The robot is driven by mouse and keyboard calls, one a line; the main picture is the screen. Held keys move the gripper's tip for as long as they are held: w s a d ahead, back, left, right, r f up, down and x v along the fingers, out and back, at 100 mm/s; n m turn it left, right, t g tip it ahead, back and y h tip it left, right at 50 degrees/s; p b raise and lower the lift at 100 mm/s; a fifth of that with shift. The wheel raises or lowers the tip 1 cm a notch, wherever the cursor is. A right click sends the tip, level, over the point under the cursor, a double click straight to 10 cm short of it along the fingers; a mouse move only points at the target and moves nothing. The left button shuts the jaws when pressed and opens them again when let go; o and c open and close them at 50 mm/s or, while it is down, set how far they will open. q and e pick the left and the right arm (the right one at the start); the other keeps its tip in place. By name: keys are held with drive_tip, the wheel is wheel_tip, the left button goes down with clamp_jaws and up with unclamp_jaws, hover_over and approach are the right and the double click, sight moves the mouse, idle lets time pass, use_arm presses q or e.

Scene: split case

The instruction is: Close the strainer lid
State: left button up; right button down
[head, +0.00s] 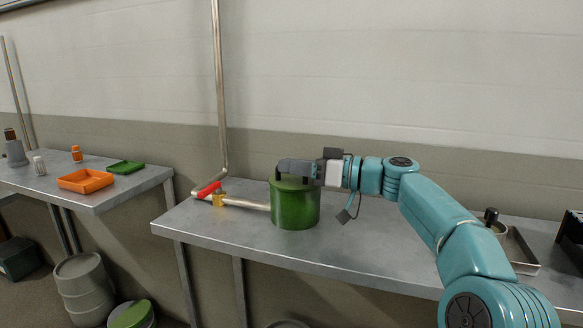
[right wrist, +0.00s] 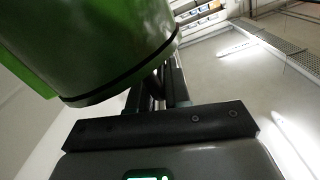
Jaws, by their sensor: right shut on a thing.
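The strainer is a green cylinder (head: 295,210) standing upright on the metal table, with a pipe joining it from the left. Its green lid (head: 291,184) lies at the top of the body; the right wrist view shows a dark seam between the body (right wrist: 95,45) and the lid. From the head I cannot tell if the lid sits fully flush. My right gripper (head: 287,170) reaches in from the right over the lid, shut on the lid's grip, which the fingers mostly hide. The fingers (right wrist: 160,90) also show beside the lid in the right wrist view. My left gripper is out of view.
A red-handled valve (head: 208,190) sits on the pipe left of the strainer. A metal tray (head: 518,248) and a dark box (head: 572,238) are at the table's right. The left table holds an orange tray (head: 86,181) and a green tray (head: 126,167). The table's front middle is clear.

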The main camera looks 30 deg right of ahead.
drive_tip(key=c, duration=1.4)
unclamp_jaws()
drive_tip(key=shift+a+r, duration=0.1)
drive_tip(key=shift+o, duration=1.2)
drive_tip(key=shift+s+a+r, duration=0.15)
drive_tip(key=shift+s+r, duration=0.05)
drive_tip(key=shift+r, duration=0.05)
drive_tip(key=shift+w+d+f, duration=0.2)
drive_tip(key=shift+d+f, duration=0.1)
drive_tip(key=shift+s+r, duration=0.15)
drive_tip(key=shift+s, duration=0.2)
drive_tip(key=p+v, duration=0.1)
drive_tip(key=v, duration=1.4)
drive_tip(key=shift+s+d, duration=0.15)
drive_tip(key=shift+d, duration=0.2)
